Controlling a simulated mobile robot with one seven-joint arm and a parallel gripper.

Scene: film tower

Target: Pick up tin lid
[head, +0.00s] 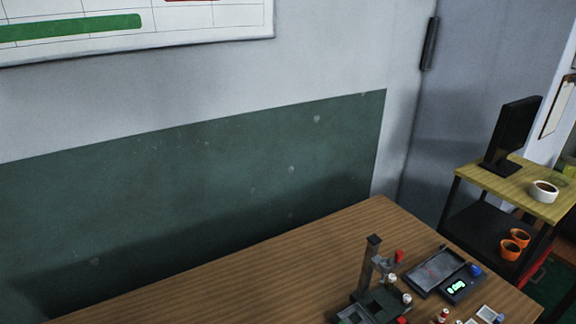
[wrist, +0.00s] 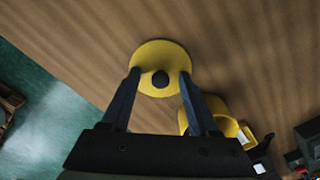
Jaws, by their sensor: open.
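The tin lid (wrist: 150,56) is a round yellow disc with a dark round knob (wrist: 160,79) at its middle. In the wrist view it lies on the brown wooden table, at the upper centre. My gripper (wrist: 158,80) is open, its two dark fingers on the left and right of the knob; the fingertips overlap the lid in the picture. Whether they touch it I cannot tell. A yellow round tin (wrist: 222,118) stands to the lower right, partly hidden by the right finger. Neither the lid nor my gripper shows in the head view.
The table (head: 230,270) is bare on its left in the head view. At its right stand a dark stand (head: 369,265), a grey tray (head: 436,270), a device with a green display (head: 459,287) and small bottles. A shelf cart (head: 520,190) stands beyond.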

